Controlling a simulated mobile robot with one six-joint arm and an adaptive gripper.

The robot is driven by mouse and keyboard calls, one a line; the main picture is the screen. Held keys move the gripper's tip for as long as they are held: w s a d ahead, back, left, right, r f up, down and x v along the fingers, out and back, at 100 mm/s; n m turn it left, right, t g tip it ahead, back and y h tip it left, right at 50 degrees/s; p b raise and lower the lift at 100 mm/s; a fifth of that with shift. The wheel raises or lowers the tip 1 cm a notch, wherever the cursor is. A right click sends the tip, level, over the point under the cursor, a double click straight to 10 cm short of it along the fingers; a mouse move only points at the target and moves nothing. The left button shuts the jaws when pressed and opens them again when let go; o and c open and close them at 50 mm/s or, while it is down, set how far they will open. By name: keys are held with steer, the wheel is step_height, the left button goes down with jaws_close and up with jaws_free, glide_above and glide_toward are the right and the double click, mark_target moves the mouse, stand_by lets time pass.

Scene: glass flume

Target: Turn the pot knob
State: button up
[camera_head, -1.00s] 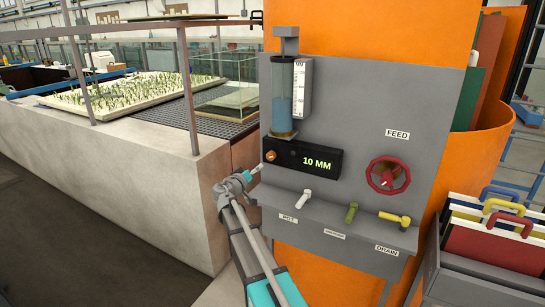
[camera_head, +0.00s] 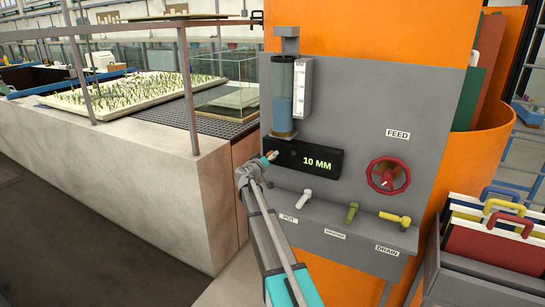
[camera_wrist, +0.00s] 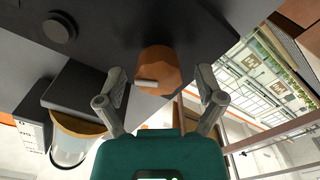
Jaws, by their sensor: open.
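A copper-brown knob (camera_wrist: 160,66) with a pale pointer bar sits on the dark face of the display box (camera_head: 320,160), at its left end. In the wrist view it is between and just beyond the fingertips of my gripper (camera_wrist: 160,90). The fingers are spread on both sides, with a gap to the knob. The display reads 10 MM. A label under the white lever (camera_head: 304,198) seems to read POT.
A black round knob (camera_wrist: 59,26) sits near the copper one. The glass cylinder (camera_head: 283,90) stands above the box. A green lever (camera_head: 351,212), a yellow lever (camera_head: 394,217) and a red handwheel (camera_head: 388,175) are to the right. A concrete wall (camera_head: 150,190) is at left.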

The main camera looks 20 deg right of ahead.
steer(key=shift+w+d, duration=0.3)
steer(key=shift+d, duration=0.1)
steer(key=c, duration=1.1)
steer(key=shift+d, duration=0.15)
steer(key=shift+c, duration=0.2)
steer(key=shift+n, duration=0.5)
